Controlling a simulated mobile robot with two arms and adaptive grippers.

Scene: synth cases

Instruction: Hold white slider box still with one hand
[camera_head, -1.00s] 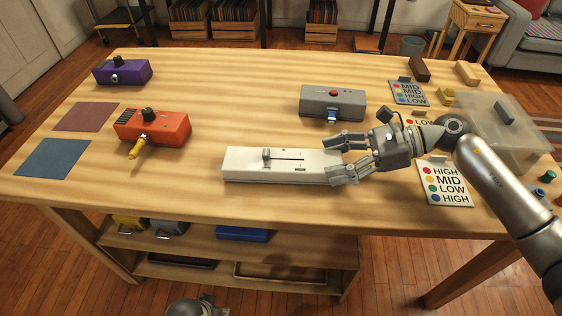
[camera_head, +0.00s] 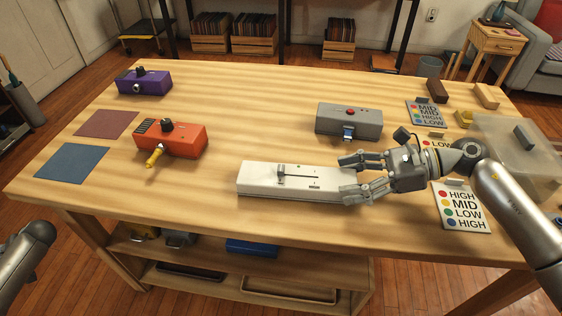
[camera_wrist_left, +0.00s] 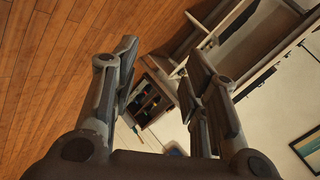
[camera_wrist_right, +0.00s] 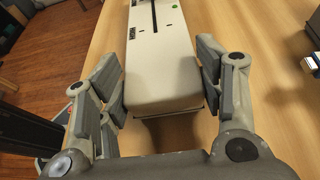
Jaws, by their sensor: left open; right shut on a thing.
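The white slider box (camera_head: 290,183) lies flat near the middle of the table, with a slider knob and slot on its top. My right gripper (camera_head: 352,177) is shut on its right end, one finger on each long side. The right wrist view shows the white slider box (camera_wrist_right: 160,65) between the fingers of the right gripper (camera_wrist_right: 165,98). My left gripper (camera_wrist_left: 165,85) is open and empty in the left wrist view, pointing at the floor and the room's furniture. In the head view only part of my left arm shows at the lower left edge.
An orange box (camera_head: 185,141) with a yellow plug stands left of the slider box, a grey box (camera_head: 349,122) behind it. A purple box (camera_head: 144,82) and two mats stand farther left. Label cards (camera_head: 461,207) and a translucent bin (camera_head: 515,150) are at the right. The front-left tabletop is clear.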

